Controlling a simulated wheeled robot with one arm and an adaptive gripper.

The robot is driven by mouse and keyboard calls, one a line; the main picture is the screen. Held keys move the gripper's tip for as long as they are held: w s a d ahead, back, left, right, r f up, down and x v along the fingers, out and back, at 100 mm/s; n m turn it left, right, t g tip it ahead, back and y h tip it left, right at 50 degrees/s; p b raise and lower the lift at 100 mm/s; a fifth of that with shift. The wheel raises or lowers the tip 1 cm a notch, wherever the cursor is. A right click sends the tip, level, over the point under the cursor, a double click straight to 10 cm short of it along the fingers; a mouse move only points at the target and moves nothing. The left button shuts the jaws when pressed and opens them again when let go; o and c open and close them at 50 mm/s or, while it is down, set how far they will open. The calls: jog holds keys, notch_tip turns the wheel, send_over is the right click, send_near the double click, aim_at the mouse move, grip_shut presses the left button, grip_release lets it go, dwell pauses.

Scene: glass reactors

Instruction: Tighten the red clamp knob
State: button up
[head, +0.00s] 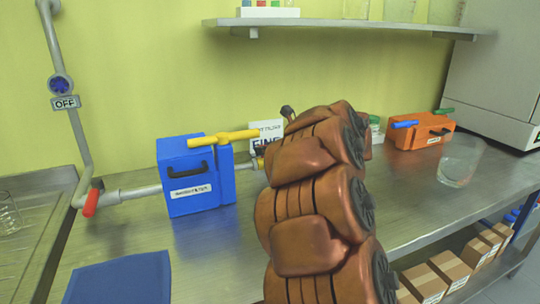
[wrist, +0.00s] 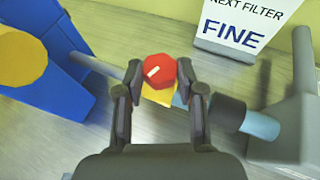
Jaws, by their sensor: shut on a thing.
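In the head view my brown arm covers the knob, and my gripper is hidden there too. A small part of the pipe (head: 243,166) shows beside the blue filter box.
The blue box (head: 196,180) with a yellow handle (head: 222,137) stands left of the clamp. A "FINE" sign (wrist: 237,25) stands behind. An orange box (head: 420,131) and a glass beaker (head: 460,162) are to the right. The front bench has a blue cloth (head: 120,280).

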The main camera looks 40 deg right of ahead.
jog(key=shift+a+f+m+h+b, duration=0.25)
jog(key=shift+m+h+b, duration=0.4)
jog(key=shift+b, duration=0.35)
jog(key=m+h, duration=0.2)
jog(key=m+g+h+p, duration=0.1)
jog(key=m+h, duration=0.1)
jog(key=h, duration=0.1)
jog(key=a+m+h, duration=0.1)
jog(key=m+h, duration=0.2)
jog(key=shift+w+r+g+p, duration=0.15)
jog(key=shift+r+g+p, duration=0.15)
jog(key=shift+r+p, duration=0.1)
jog(key=shift+f, duration=0.1)
jog(key=o, duration=1.1)
jog(key=shift+o, duration=0.2)
